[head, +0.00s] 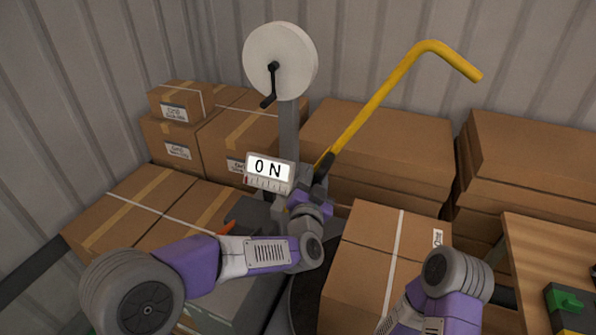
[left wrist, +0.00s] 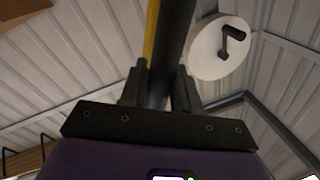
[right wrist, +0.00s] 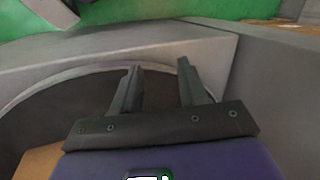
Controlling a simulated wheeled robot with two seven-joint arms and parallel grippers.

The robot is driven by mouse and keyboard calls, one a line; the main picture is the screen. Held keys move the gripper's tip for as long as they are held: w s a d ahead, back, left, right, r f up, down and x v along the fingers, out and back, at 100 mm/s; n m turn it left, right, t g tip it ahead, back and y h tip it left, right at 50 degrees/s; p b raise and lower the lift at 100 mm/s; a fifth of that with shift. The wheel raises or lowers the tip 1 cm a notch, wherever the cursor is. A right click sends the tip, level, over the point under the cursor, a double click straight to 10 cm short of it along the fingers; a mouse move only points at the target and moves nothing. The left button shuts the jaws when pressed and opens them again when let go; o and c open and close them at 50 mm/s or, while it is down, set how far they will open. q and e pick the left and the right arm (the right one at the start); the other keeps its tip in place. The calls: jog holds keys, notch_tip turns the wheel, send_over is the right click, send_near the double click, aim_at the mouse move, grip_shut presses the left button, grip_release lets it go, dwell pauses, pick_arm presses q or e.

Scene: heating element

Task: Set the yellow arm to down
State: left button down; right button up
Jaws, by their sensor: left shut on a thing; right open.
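The yellow arm (head: 378,98) slants up and right from the machine and bends down at its top end. Its lower end is a black section. My left gripper (head: 322,172) is at this black section, low on the arm. In the left wrist view, the fingers of my left gripper (left wrist: 163,88) are shut on the black bar (left wrist: 175,45), with a strip of the yellow arm (left wrist: 151,35) beside it.
A white wheel with a black crank (head: 287,58) stands on a grey post behind the display. Stacked cardboard boxes (head: 375,140) fill the back and sides. A wooden table (head: 540,250) with a green object (head: 568,300) is at the right. Corrugated walls close off the back.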

pick_arm(q)
jog(key=s+d+f+m+b, duration=0.2)
jog(key=d+f+m, duration=0.1)
jog(key=d+f, duration=0.1)
jog(key=shift+s+d+f+m, duration=0.2)
jog(key=shift+d+f+m, duration=0.2)
jog(key=shift+d, duration=0.45)
pick_arm(e)
notch_tip(320, 180, down, 2)
jog(key=shift+f, duration=0.15)
jog(key=shift+c, duration=0.4)
